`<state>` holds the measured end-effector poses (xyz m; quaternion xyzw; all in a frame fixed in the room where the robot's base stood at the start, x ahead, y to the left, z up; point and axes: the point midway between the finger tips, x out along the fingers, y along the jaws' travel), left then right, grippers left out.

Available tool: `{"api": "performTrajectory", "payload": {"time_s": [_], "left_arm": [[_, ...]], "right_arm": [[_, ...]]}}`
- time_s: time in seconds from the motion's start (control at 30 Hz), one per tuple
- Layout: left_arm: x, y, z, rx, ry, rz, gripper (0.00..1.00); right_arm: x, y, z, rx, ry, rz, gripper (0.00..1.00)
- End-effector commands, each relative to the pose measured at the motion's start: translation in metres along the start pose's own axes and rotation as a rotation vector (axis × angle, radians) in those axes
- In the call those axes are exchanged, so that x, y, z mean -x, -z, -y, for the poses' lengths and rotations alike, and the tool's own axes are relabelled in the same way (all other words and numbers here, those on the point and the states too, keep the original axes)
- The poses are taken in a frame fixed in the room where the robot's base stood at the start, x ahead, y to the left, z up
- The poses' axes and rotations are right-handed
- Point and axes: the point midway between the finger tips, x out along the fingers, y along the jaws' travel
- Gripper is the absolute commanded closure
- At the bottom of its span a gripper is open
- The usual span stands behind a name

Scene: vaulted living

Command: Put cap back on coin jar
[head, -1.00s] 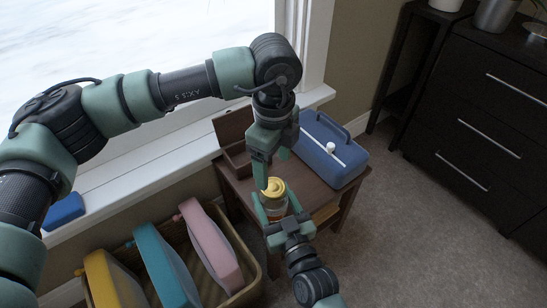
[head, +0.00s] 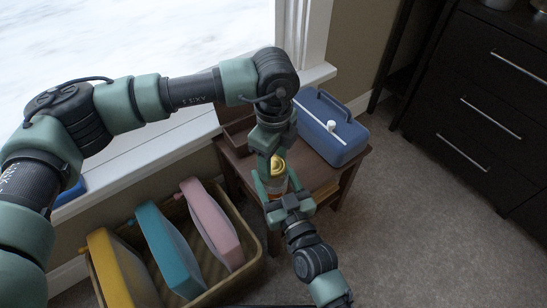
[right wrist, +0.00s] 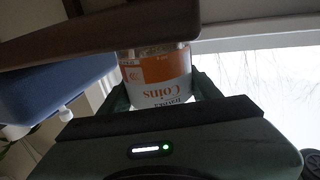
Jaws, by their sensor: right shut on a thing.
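The coin jar (head: 277,187) is clear with an orange and white label. It is at the small brown table's front edge, partly hidden in the head view. My right gripper (head: 279,191) is shut around its body. In the right wrist view the jar (right wrist: 158,75) appears upside down, its label reading "Coins"; its lid end is hidden there. The yellow cap (head: 278,164) shows at the jar's top. My left gripper (head: 268,172) points down right beside the cap and partly covers it; I cannot tell whether its jaws are open or touching the cap.
A blue box (head: 332,130) with a white knob and a brown open box (head: 238,137) stand on the brown table (head: 318,172). A basket (head: 250,262) with yellow, teal and pink items is at the left. A dark dresser (head: 480,110) stands right; carpet between is clear.

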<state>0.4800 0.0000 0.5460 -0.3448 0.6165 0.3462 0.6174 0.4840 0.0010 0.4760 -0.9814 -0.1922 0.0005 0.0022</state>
Motion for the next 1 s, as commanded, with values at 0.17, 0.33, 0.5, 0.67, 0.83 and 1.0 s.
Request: {"api": "performTrajectory", "payload": {"time_s": [0.17,0.33,0.5,0.67,0.83,1.0], "left_arm": [[0.0003,0.0002,0.0,-0.005,0.0,0.0,0.95],[0.0003,0.0001,0.0,-0.168,0.0,0.0,0.95],[0.0001,-0.0001,0.0,-0.543,0.0,0.0,0.95],[-0.0001,-0.0001,0.0001,-0.911,0.0,-0.001,0.95],[-0.0002,0.0,0.0002,-1.304,0.001,-0.002,0.95],[-0.0006,-0.0001,0.0001,-1.695,0.0,-0.002,0.95]], "right_arm": [[0.0,-0.0003,0.0,-0.001,0.0,0.001,1.0],[0.0,-0.0003,0.0,-0.001,0.0,0.001,1.0],[0.0,-0.0003,0.0,-0.001,0.0,0.001,1.0],[0.0,-0.0003,-0.0001,-0.001,0.0,0.001,1.0],[0.0,-0.0004,-0.0001,-0.001,0.0,0.001,1.0],[0.0,-0.0004,-0.0001,-0.001,0.0,0.001,1.0]]}}
